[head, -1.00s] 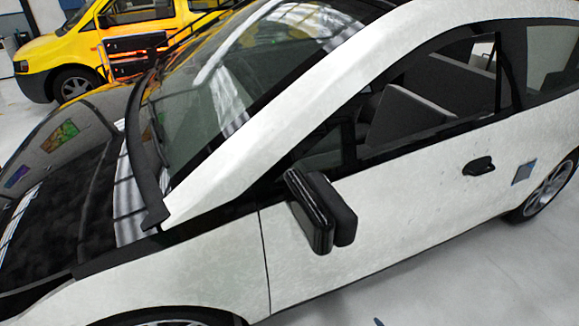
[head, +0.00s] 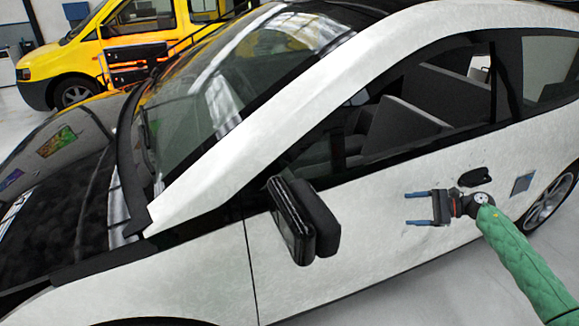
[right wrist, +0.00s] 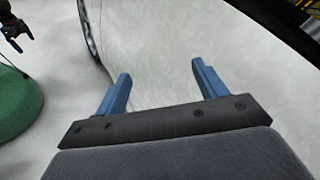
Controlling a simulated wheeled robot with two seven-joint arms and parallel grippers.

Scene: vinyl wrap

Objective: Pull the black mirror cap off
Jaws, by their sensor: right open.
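The black side mirror (head: 318,222) sticks out from the white car's door in the head view. Its glossy black cap (head: 290,218) is on the mirror's left side, facing the front of the car. My right gripper (head: 408,208) is open and empty, to the right of the mirror and apart from it, in front of the door. In the right wrist view the gripper's two blue fingers (right wrist: 160,88) are spread with nothing between them, facing white car body. The mirror does not show in the right wrist view.
The white car (head: 370,245) fills most of the head view, with a black door handle (head: 474,177) near my right gripper and a small blue-grey square (head: 522,184) on the body. A yellow van (head: 75,60) stands behind. Grey floor (head: 450,290) is clear below the door.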

